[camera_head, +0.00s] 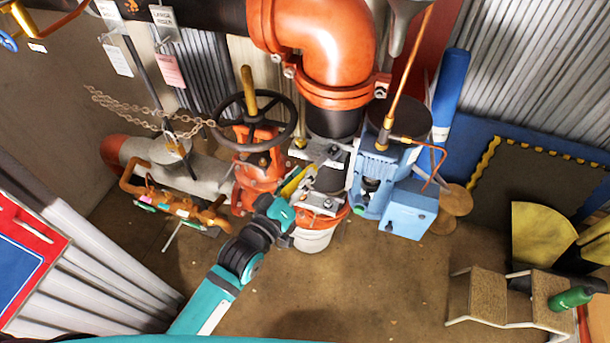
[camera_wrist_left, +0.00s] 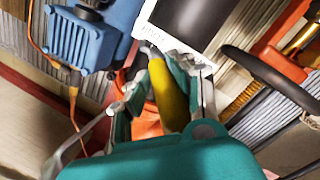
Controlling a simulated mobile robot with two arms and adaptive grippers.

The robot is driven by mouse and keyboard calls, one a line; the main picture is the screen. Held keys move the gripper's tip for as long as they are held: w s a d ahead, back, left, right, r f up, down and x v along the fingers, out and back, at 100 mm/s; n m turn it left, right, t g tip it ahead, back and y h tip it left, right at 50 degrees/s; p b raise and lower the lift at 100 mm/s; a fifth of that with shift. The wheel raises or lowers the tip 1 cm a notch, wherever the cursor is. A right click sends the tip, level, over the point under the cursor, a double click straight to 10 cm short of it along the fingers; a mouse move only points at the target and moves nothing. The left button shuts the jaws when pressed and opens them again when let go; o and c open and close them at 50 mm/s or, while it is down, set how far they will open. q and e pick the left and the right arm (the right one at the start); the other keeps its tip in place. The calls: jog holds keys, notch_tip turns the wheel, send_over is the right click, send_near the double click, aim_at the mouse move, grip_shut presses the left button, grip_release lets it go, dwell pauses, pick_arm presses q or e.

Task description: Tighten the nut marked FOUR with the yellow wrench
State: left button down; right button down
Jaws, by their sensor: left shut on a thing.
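My left gripper (camera_head: 287,203) is shut on the yellow wrench (camera_head: 296,181) beside the dark pipe section under the orange elbow. In the left wrist view the wrench (camera_wrist_left: 171,97) runs up between the fingers of my left gripper (camera_wrist_left: 166,88). Its far, grey end is beside a white label plate (camera_wrist_left: 180,51) with small print. I cannot tell whether the wrench's jaw is around a nut. Pale plates with bolts show on the pipe (camera_head: 321,152) and lower down (camera_head: 320,204). I cannot read the mark FOUR on any nut. My right gripper is not in view.
A red valve with a black handwheel (camera_head: 253,119) stands left of the wrench. A blue pump (camera_head: 386,175) stands close on its right. A white bucket (camera_head: 314,239) is below. A step stool (camera_head: 500,297) is at lower right; the middle floor is clear.

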aim_at(284, 189)
pick_arm(q)
jog(key=shift+s+a+p, duration=0.3)
jog(key=shift+s+a, duration=0.3)
jog(key=shift+a, duration=0.35)
jog(key=shift+s+a, duration=0.35)
jog(key=shift+a, duration=0.35)
jog(key=shift+s+a+p, duration=0.15)
jog(key=shift+s+p, duration=0.2)
jog(key=shift+s, duration=0.25)
jog(key=shift+s+a, duration=0.4)
